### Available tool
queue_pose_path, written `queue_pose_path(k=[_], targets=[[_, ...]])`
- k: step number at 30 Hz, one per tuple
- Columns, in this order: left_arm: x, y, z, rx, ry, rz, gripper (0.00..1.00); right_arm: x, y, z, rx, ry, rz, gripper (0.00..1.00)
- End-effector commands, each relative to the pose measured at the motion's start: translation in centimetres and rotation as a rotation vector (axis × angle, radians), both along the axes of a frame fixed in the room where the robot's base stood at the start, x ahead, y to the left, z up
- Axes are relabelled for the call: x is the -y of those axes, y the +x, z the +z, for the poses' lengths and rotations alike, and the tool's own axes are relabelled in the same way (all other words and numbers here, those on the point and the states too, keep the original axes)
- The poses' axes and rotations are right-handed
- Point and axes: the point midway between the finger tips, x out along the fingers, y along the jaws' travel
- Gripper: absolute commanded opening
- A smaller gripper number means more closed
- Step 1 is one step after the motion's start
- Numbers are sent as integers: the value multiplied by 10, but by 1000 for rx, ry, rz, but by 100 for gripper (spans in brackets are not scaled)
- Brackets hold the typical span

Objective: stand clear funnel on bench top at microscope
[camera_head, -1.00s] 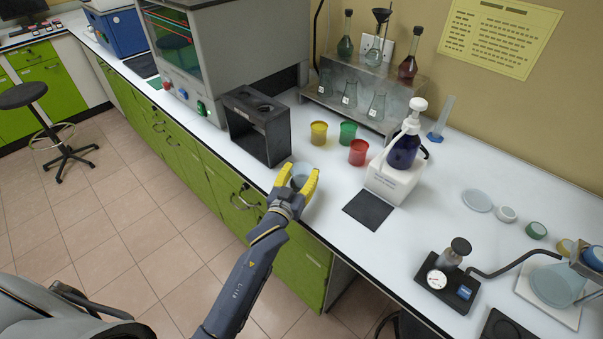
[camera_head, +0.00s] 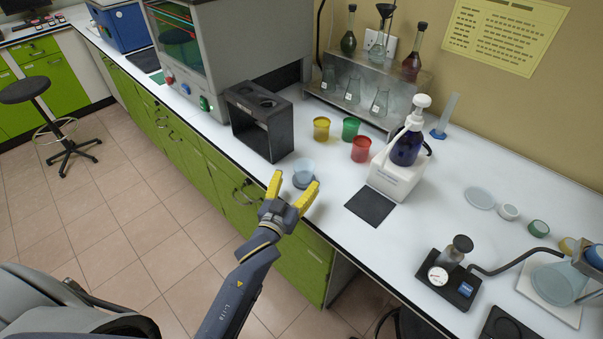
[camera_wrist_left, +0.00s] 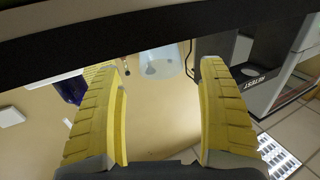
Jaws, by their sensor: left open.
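A small clear, pale-blue vessel (camera_head: 304,168), which I take to be the clear funnel, stands upright near the front edge of the white bench top, beside the black open-framed stand. A dark patch lies under it, and I cannot tell whether it is a base or shadow. My left gripper (camera_head: 292,187) is open, with its yellow fingers just in front of the vessel and nothing held. In the left wrist view a translucent vessel (camera_wrist_left: 173,62) shows beyond and between the spread fingers (camera_wrist_left: 165,75). I cannot make out a microscope. My right gripper is out of view.
The black stand (camera_head: 260,122) is left of the vessel. Yellow (camera_head: 321,130), green (camera_head: 351,129) and red (camera_head: 361,149) cups stand behind, with a white dispenser base (camera_head: 397,177) to the right. The front strip beside the dark mat (camera_head: 371,208) is clear.

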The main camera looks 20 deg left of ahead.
Motion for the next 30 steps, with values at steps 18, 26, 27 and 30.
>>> queue_pose_path(k=[18,26,27,30], targets=[[-4,-59,1,0,-1,0,80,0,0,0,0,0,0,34],[-4,-60,0,0,-1,0,80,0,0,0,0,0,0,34],[-4,-60,0,0,-1,0,80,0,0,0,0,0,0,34],[-4,-60,0,0,-1,0,80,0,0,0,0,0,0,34]])
